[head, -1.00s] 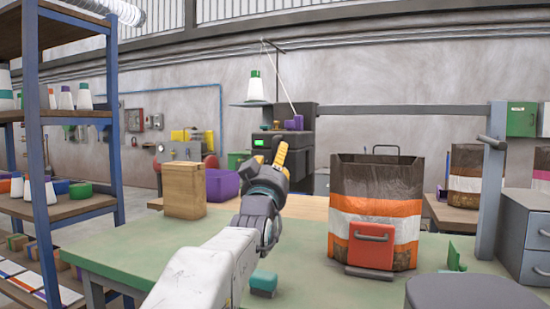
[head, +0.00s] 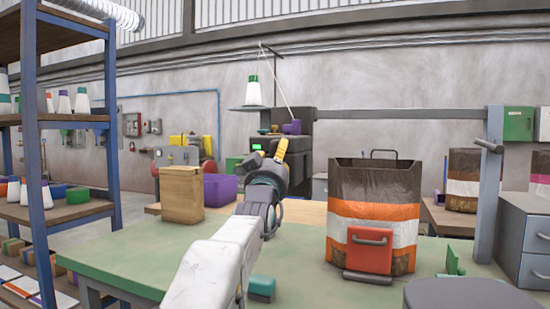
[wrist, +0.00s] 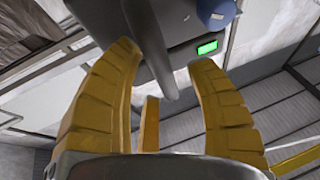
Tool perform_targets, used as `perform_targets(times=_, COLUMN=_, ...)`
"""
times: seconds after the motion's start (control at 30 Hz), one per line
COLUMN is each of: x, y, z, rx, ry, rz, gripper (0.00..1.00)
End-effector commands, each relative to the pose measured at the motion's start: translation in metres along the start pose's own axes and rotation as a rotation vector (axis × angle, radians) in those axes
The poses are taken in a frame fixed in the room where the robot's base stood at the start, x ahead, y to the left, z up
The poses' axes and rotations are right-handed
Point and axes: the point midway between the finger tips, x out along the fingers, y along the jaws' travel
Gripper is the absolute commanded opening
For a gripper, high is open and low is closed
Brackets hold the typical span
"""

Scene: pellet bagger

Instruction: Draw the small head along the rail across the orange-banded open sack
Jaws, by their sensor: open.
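The small head (head: 298,150) is a dark box with a lit green display, behind my gripper at the left end of the grey rail (head: 400,112). In the wrist view the head (wrist: 185,22) shows with its green display, and a dark bar-like handle (wrist: 150,50) reaches between my fingers. My gripper (head: 270,149) is open, its yellow fingers apart on either side of the handle; it also shows in the wrist view (wrist: 164,62). Contact cannot be told. The orange-banded sack (head: 374,210) stands open on the table, right of my gripper and below the rail.
A red plate with a handle (head: 369,250) is at the sack's front. A cardboard box (head: 182,195) and purple bin (head: 220,188) stand left. A grey post (head: 490,190) and drawer cabinet (head: 525,235) stand right. The green table (head: 130,255) is mostly clear at left.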

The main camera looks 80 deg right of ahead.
Motion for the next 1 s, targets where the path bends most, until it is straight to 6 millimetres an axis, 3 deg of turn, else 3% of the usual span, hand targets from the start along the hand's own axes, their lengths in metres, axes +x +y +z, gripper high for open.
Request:
perform_targets(times=0.63, x=-0.0002, y=0.0001, z=0.0, rx=0.0, ry=0.0, rz=0.0, gripper=0.0)
perform_targets(times=1.0, x=0.004, y=0.0002, z=0.0008, rx=-0.001, ry=0.0, rz=0.0, gripper=0.0)
